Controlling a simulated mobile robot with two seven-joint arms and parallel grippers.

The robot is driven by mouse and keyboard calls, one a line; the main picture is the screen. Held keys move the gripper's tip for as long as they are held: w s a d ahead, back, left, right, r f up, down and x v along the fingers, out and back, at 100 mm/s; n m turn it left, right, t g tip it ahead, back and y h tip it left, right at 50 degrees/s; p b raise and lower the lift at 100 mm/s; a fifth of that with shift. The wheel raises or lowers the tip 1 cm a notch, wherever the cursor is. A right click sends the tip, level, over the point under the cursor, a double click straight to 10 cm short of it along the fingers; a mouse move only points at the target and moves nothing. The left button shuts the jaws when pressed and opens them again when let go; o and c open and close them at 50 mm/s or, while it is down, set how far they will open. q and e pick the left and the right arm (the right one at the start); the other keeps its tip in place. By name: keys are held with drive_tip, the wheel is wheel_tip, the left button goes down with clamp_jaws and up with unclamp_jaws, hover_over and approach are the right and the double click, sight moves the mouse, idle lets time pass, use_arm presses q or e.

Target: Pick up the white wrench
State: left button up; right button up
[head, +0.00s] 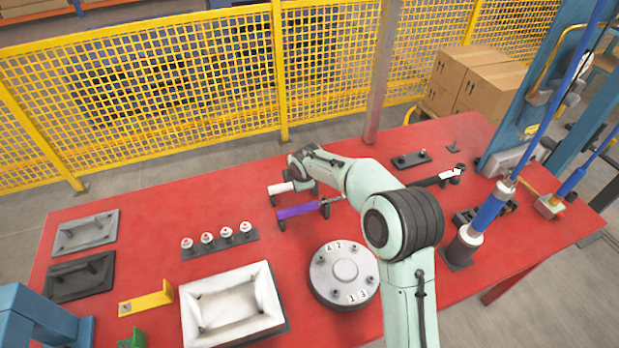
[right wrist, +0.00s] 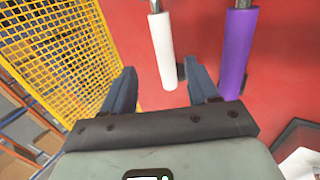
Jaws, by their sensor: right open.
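The white wrench (head: 280,188) lies on the red table near its back edge, its white handle partly beside my right gripper. In the right wrist view, the white handle (right wrist: 161,45) shows ahead and its near end appears between the two fingers, closer to the right one. My right gripper (right wrist: 158,76) is open and empty; I cannot tell its height over the handle. In the head view my right gripper (head: 301,178) is partly hidden by its own wrist. My left gripper is not in view.
A purple-handled wrench (head: 299,211) lies just in front of the white one and shows in the right wrist view (right wrist: 237,48). A round grey disc (head: 343,262), a white tray (head: 190,310) and a row of white-capped pieces (head: 217,240) stand nearby. A yellow fence (head: 180,90) runs behind.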

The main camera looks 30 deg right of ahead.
drive_tip(key=shift+s+p+x, duration=0.1)
drive_tip(key=shift+p+x, duration=0.25)
drive_tip(key=shift+x, duration=1.95)
drive_tip(key=shift+s+p+x, duration=0.15)
drive_tip(key=shift+p+x, duration=0.15)
drive_tip(key=shift+x, duration=2)
drive_tip(key=shift+s+d+f, duration=0.1)
drive_tip(key=shift+c, duration=0.9)
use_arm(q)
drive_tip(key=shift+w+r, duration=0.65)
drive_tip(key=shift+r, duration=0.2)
use_arm(e)
clamp_jaws()
